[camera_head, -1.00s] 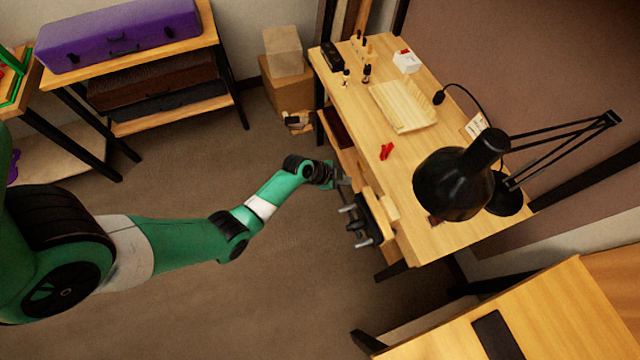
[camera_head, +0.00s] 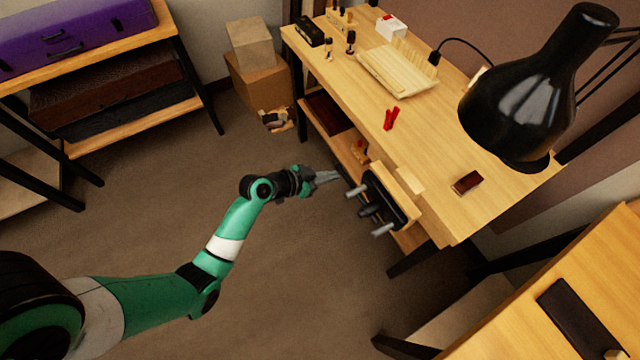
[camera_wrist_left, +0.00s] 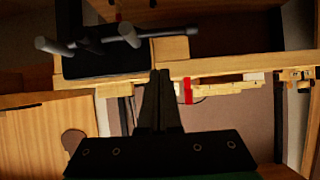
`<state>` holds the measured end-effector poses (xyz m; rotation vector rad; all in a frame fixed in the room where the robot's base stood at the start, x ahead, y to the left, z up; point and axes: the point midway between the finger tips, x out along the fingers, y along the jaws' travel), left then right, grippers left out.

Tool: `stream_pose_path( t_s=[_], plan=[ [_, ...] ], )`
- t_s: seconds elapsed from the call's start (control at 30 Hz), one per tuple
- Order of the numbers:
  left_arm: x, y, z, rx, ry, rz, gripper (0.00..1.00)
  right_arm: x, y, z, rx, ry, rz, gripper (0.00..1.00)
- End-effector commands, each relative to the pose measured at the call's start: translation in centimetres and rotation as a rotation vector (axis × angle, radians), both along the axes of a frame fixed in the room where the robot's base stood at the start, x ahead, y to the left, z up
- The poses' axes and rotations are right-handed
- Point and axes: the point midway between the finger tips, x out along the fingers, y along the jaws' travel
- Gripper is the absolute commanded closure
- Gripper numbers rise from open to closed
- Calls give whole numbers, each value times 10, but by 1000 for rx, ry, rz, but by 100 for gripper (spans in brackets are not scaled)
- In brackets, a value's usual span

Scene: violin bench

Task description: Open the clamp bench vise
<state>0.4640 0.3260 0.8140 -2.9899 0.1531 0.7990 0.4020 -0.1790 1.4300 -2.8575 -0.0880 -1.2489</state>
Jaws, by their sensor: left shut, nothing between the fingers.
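The clamp bench vise (camera_head: 377,202) is fixed to the near long edge of the wooden workbench. It has a black body, pale wooden jaw parts and grey metal rods sticking out toward the room. In the left wrist view the vise's dark body (camera_wrist_left: 100,63) and rods show at the upper left. My left gripper (camera_head: 334,176) is shut and empty, in front of the bench just left of the rods, apparently apart from them. In the left wrist view its fingertips (camera_wrist_left: 160,75) are together, in line with the bench edge right of the vise's body. My right gripper is not in view.
The workbench (camera_head: 440,150) carries a red clip-like tool (camera_head: 391,119), a wooden tray-like piece (camera_head: 397,72) and a dark-red block (camera_head: 466,183). A black lamp (camera_head: 525,100) overhangs its right part. Shelves sit below its edge. The floor (camera_head: 290,270) in front is clear.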

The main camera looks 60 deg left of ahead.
Motion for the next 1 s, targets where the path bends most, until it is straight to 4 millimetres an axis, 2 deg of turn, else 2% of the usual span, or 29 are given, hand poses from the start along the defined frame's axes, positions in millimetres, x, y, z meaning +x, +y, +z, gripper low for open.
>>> stream_pose_path(
  t_s=[0.03,0.17,0.23,0.4,1.0],
  plan=[
    [11,-2,-10,1,-1,-2,100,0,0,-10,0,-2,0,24],
    [34,-4,-22,0,0,-2,100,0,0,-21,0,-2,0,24],
    [36,-4,-37,-2,2,0,100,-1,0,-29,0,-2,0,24],
    [41,-4,-53,-1,1,1,100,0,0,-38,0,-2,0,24],
    [42,-3,-59,0,0,1,100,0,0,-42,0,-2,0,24]
  ],
)
